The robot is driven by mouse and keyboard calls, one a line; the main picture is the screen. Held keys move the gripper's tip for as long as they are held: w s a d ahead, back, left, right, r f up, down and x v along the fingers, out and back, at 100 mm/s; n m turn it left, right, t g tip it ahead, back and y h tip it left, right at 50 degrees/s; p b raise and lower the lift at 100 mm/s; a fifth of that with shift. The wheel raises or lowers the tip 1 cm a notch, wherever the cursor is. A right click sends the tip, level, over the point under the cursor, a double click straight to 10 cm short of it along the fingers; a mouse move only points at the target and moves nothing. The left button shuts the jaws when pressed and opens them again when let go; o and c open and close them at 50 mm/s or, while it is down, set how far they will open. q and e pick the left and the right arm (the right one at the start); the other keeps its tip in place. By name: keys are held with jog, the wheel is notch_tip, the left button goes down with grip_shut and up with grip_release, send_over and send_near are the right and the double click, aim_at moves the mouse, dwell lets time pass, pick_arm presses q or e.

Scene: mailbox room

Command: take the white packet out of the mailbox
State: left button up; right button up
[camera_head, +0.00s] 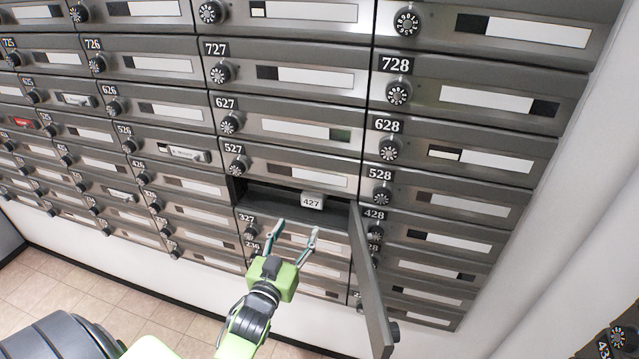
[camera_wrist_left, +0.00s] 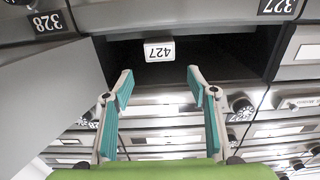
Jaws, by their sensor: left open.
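The white packet (camera_head: 312,201) is a small white block marked 427. It sits inside the open mailbox (camera_head: 270,204), near its front opening and right of its middle. In the left wrist view the packet (camera_wrist_left: 159,51) shows upside down against the dark interior. My left gripper (camera_head: 296,231) is open and empty, just in front of and below the opening. In the left wrist view its fingertips (camera_wrist_left: 160,76) stand apart, with the packet beyond the gap between them. They do not appear to touch it. My right gripper is not in view.
The mailbox door (camera_head: 370,285) is swung open, sticking out to the right of my left gripper; it also shows in the left wrist view (camera_wrist_left: 45,100). Closed mailboxes with round dials surround the opening. A white wall (camera_head: 570,200) stands at the right, tiled floor (camera_head: 95,295) at lower left.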

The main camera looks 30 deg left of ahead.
aim_at(311, 202)
pick_arm(q)
jog(key=b+x, duration=0.3)
jog(key=x, duration=0.8)
jog(key=shift+d+f+b, duration=0.1)
jog(key=shift+b, duration=0.2)
jog(key=shift+w, duration=0.7)
jog(key=shift+a, duration=0.2)
jog(key=c, duration=0.9)
jog(key=shift+r, duration=0.25)
